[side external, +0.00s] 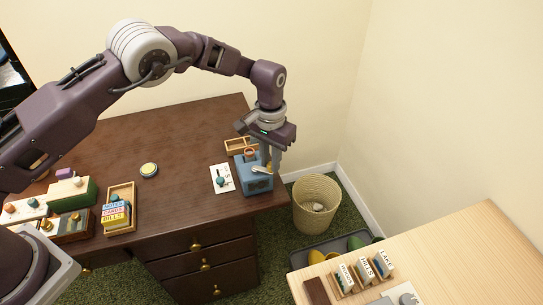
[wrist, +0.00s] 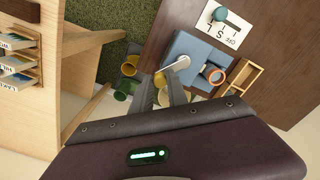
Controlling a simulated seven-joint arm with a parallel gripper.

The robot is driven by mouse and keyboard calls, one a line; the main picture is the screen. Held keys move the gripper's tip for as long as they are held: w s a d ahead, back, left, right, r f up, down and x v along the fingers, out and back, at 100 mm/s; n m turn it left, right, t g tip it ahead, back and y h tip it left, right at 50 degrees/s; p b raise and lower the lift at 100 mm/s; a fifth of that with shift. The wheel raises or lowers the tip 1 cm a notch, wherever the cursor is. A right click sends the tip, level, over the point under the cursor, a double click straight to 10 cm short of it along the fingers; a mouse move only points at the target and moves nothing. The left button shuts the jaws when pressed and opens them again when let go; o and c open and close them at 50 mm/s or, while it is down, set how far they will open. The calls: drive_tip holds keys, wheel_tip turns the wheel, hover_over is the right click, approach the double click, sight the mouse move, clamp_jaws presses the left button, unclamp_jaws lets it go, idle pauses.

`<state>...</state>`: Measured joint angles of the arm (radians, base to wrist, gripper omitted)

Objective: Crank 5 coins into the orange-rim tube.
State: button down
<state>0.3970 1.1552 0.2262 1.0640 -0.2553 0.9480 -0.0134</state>
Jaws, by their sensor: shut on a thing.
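A blue coin machine (side external: 256,184) stands near the right end of the dark brown desk; it also shows in the wrist view (wrist: 198,47). The orange-rim tube (side external: 250,151) is at the machine, and its round opening (wrist: 213,74) faces the wrist camera. A pale crank arm (wrist: 178,64) sticks out over the machine's side toward my fingers. My gripper (wrist: 160,80) points down at the machine and is shut on the crank's handle, with a yellowish bit showing between the fingertips. The handle is mostly hidden by the fingers. I cannot make out any coins in the tube.
A white card with a teal-knobbed switch (side external: 221,179) lies left of the machine. An open wooden tray (side external: 236,146) sits behind it. A wicker basket (side external: 317,204) stands on the floor beyond the desk's right edge. A light wooden table (side external: 455,252) is at front right. The desk's middle is mostly clear.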

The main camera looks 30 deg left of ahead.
drive_tip(key=s+a+m, duration=0.1)
drive_tip(key=a+m, duration=0.1)
drive_tip(key=m, duration=0.6)
drive_tip(key=s+a+m, duration=0.1)
drive_tip(key=a+m, duration=0.1)
drive_tip(key=m, duration=0.6)
drive_tip(key=s+a+m, duration=0.2)
drive_tip(key=m, duration=0.6)
drive_tip(key=shift+s+a, duration=0.1)
drive_tip(key=shift+a, duration=0.05)
drive_tip(key=shift+w+a+m, duration=0.2)
drive_tip(key=shift+a+m, duration=0.15)
drive_tip(key=shift+m, duration=0.75)
drive_tip(key=c, duration=1.3)
unclamp_jaws()
wheel_tip(320, 180, up, 7)
